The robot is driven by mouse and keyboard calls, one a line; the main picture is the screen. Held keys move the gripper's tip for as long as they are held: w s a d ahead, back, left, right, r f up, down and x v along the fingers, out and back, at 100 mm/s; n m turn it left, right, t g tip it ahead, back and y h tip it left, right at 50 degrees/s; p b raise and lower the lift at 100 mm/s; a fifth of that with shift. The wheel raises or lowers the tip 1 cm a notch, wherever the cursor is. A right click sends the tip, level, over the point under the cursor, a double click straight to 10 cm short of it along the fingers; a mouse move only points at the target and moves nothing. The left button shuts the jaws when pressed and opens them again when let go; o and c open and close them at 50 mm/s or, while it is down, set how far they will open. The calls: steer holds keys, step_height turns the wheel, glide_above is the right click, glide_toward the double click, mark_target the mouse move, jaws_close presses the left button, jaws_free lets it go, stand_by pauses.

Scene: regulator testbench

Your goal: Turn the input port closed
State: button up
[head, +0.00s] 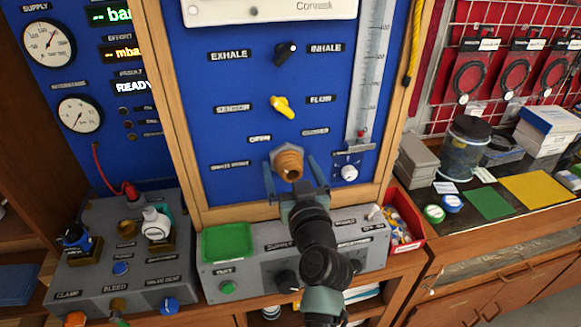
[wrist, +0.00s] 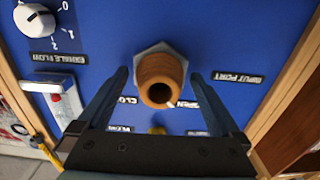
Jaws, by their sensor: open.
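The input port (head: 288,164) is an orange-brown round fitting with a hollow end on a grey hex base, mounted on the blue panel. In the wrist view, where the labels appear upside down, the port (wrist: 160,78) sits between my fingers. A small pale mark on its rim lies on the side of the OPEN label (wrist: 187,104). The CLOSED label (head: 315,132) is up and right of the port in the head view. My gripper (head: 290,162) is open, with one finger on each side of the port and visible gaps to both.
A yellow knob (head: 282,106) and a black knob (head: 286,53) are above the port. A white dial (head: 348,173) and a clear flow tube (head: 368,80) stand close on the right. A grey box with a green tray (head: 227,242) sits below the panel.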

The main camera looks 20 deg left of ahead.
steer(key=c, duration=1.3)
steer(key=shift+c, duration=0.2)
steer(key=shift+m, duration=0.3)
steer(key=m, duration=0.3)
steer(key=shift+b, duration=0.4)
steer(key=m, duration=0.5)
steer(key=m+p, duration=0.1)
steer(key=m, duration=0.4)
steer(key=shift+p, duration=0.3)
steer(key=shift+m+p, duration=0.6)
steer(key=shift+m, duration=1.5)
steer(key=shift+f, duration=0.1)
